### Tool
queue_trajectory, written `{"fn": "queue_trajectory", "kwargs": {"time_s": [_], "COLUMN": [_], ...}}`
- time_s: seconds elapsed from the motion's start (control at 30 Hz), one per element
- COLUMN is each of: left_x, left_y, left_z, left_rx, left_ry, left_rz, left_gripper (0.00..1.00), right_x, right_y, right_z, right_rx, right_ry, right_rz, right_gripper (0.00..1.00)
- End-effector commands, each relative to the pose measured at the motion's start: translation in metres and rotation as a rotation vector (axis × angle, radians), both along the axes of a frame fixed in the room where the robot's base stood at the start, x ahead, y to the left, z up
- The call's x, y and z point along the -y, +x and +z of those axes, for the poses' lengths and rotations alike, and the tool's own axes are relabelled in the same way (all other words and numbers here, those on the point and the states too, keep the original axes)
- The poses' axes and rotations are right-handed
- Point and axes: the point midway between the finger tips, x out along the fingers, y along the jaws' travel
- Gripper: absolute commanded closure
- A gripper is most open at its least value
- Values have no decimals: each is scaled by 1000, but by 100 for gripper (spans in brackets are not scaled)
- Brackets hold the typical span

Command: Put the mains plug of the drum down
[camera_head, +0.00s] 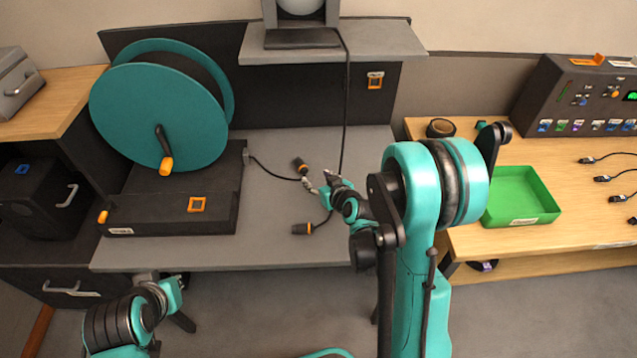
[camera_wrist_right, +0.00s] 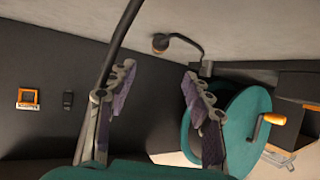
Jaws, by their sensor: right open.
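The drum (camera_head: 160,105) is a large teal reel with an orange crank handle, on a dark base; it also shows in the wrist view (camera_wrist_right: 245,120). A dark cable runs from its base to a black and orange plug (camera_head: 300,165) on the grey desk, which also shows beyond my fingers in the wrist view (camera_wrist_right: 160,43). My right gripper (camera_head: 320,187) is open, just right of and nearer than this plug, with nothing seen between its fingers (camera_wrist_right: 150,110). My left gripper (camera_head: 172,290) is low at the left, before the desk; its fingers are unclear.
A second black and orange connector (camera_head: 303,228) lies near the desk's front edge. A lamp cable (camera_head: 346,100) hangs down behind my right gripper; a dark cable passes close to one finger in the wrist view. A green tray (camera_head: 520,190) stands on the right table.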

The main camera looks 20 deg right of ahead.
Motion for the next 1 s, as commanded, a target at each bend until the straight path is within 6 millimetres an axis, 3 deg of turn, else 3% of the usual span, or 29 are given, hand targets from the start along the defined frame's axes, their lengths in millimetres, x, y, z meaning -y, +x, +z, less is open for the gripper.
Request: {"fn": "queue_trajectory", "kwargs": {"time_s": [0.17, 0.27, 0.5, 0.8, 1.0], "left_x": [0, 0, 0, 0, 0], "left_y": [0, 0, 0, 0, 0], "left_z": [0, 0, 0, 0, 0], "left_rx": [0, 0, 0, 0, 0], "left_ry": [0, 0, 0, 0, 0], "left_rz": [0, 0, 0, 0, 0], "left_gripper": [100, 100, 100, 100, 100], "right_x": [-14, -25, -44, -45, -41], "right_y": [-19, -41, -117, -219, -247], "right_z": [26, 47, 85, 98, 98], "right_rx": [-59, -123, -280, -434, -472], "right_ry": [6, 10, 7, -19, -29], "right_rz": [13, 18, -3, -78, -108], "right_gripper": [49, 49, 49, 49, 49]}}
